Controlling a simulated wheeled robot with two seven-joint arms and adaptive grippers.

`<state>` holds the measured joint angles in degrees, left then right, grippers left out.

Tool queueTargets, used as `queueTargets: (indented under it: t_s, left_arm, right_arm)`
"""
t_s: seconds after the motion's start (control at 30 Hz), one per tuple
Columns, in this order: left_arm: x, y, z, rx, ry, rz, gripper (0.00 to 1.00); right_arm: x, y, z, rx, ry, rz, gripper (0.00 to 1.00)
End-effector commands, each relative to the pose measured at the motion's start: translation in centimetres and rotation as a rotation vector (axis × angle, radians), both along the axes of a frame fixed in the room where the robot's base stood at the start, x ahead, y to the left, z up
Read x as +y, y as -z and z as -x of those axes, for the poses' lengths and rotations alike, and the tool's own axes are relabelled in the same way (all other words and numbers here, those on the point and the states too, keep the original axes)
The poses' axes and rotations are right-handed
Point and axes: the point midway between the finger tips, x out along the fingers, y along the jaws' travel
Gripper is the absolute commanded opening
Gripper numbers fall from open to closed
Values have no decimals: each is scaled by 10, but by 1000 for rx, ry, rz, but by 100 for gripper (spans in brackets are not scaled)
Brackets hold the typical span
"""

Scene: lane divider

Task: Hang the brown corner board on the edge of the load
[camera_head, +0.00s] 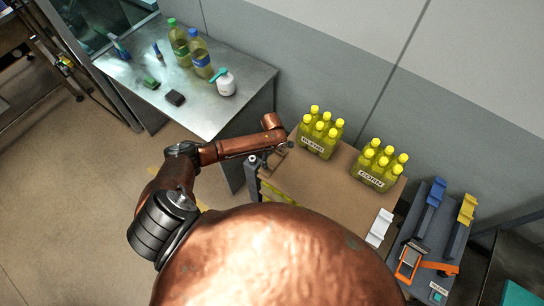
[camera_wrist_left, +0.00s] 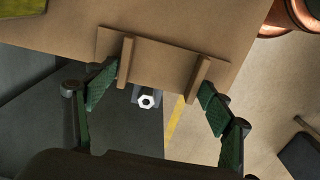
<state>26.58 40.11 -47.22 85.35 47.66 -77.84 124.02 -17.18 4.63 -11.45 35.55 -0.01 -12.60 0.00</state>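The brown corner board (camera_wrist_left: 160,62), with two upright ribs, lies along the edge of the load in the left wrist view. Its lower flange, if it hangs over the edge, is hidden. My left gripper (camera_wrist_left: 158,80) is open around the board, with one green-padded finger just outside each rib. Whether the pads touch the ribs is unclear. The load (camera_head: 325,185) is a brown-topped stack carrying bottles in the head view. My right gripper is not in view.
Two groups of yellow-capped bottles (camera_head: 318,135) (camera_head: 377,168) stand on the load's far side. A white piece (camera_head: 380,227) lies at its right. Blue (camera_head: 431,205) and yellow (camera_head: 460,222) pieces and an orange tool (camera_head: 408,262) sit farther right. A metal table (camera_head: 205,108) stands behind left.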

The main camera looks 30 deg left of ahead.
Motion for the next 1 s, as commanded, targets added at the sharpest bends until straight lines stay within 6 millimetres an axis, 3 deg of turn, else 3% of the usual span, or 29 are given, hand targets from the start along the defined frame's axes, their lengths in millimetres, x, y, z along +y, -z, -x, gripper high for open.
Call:
queueTargets:
  t_s: [0.2,0.57,0.67,1.0]
  left_arm:
    - [0,0,0,0,0,0,91]
    - [-1,-5,-1,-2,0,1,91]
    - [-1,-17,-1,-2,0,2,91]
    - [0,-86,-1,-3,1,1,91]
  right_arm:
    - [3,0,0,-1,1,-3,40]
    - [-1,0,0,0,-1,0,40]
    - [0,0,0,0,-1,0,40]
    - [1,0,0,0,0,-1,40]
